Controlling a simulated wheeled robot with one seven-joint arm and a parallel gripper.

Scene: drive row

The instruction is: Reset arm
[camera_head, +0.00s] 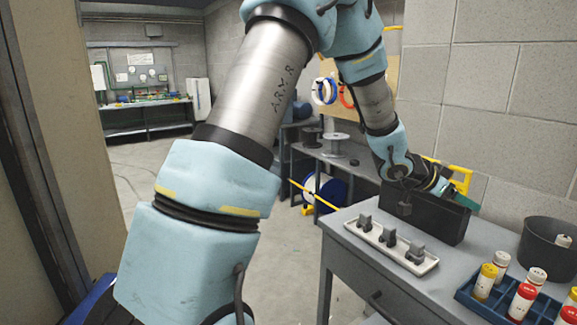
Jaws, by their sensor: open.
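My arm reaches across the camera view from the lower left, up over the top and down to the right. My gripper (437,183) is at the black open bin (424,213) on the grey workbench (455,262). It is low over the bin's opening, and its fingertips are partly hidden by the bin's wall and my wrist. My gripper is open. I cannot tell whether it touches the bin or anything inside it. Yellow and teal parts (460,180) show at the bin's far right edge.
A white tray (391,244) with several dark grey pieces lies before the bin. A blue rack (500,305) of capped bottles and a dark round tub (545,248) stand at right. A block wall (510,90) is close behind. Open floor (280,262) lies left of the bench.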

